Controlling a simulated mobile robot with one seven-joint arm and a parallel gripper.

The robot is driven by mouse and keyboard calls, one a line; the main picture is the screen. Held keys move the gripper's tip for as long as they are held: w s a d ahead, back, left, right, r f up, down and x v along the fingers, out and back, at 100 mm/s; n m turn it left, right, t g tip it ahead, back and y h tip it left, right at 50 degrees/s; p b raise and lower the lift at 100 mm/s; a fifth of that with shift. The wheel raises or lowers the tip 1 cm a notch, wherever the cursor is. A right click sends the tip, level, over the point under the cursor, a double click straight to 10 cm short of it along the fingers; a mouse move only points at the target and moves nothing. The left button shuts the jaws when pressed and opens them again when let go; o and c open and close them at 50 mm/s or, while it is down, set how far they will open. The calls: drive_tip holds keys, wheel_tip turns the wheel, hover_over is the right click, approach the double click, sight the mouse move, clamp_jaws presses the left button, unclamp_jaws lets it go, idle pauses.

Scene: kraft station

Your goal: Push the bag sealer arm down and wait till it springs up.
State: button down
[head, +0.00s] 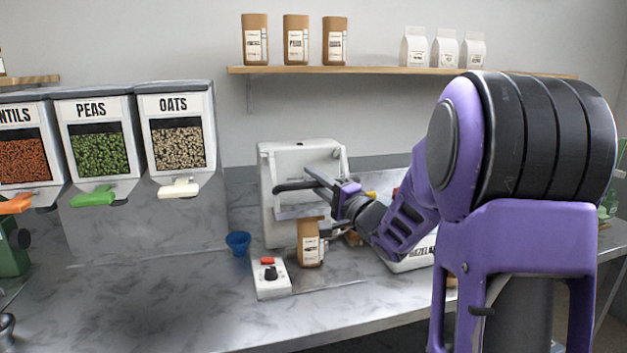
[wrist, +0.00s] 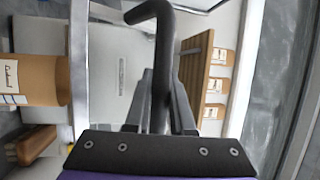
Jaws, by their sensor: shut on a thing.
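The bag sealer (head: 282,160) is a white machine standing against the wall on the counter. Its arm has a dark bent handle (head: 290,187) at the front, and this handle also shows as a black bar in the wrist view (wrist: 160,45). My gripper (head: 322,179) reaches in from the right and is shut on the handle; in the wrist view the bar runs between my fingers (wrist: 160,95). A brown paper bag (head: 310,243) stands upright under the arm at the front of the sealer. It lies at the left in the wrist view (wrist: 30,80).
A control box (head: 270,279) with a red switch and black knob sits in front of the sealer. A blue cup (head: 238,243) stands left of it. Dispensers of lentils, peas and oats (head: 178,145) are at the left. A shelf (head: 380,71) holds bags above.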

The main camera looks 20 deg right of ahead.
drive_tip(key=shift+f, duration=0.1)
idle(0.7)
drive_tip(key=c, duration=0.8)
unclamp_jaws()
drive_tip(key=shift+s, duration=0.1)
drive_tip(key=shift+o, duration=0.2)
drive_tip(key=s+d+f+b, duration=0.1)
drive_tip(key=s+d+f, duration=0.2)
drive_tip(key=s+f, duration=0.3)
drive_tip(key=s+d+f+b, duration=0.1)
drive_tip(key=s+d+f, duration=0.3)
drive_tip(key=s+f, duration=0.2)
drive_tip(key=shift+s+d+f+b, duration=0.3)
drive_tip(key=shift+s+f+b, duration=0.1)
drive_tip(key=shift+s, duration=0.15)
idle(0.5)
idle(0.5)
drive_tip(key=v, duration=1.7)
drive_tip(key=shift+s+p, duration=0.2)
drive_tip(key=shift+p, duration=0.25)
drive_tip(key=shift+d, duration=0.1)
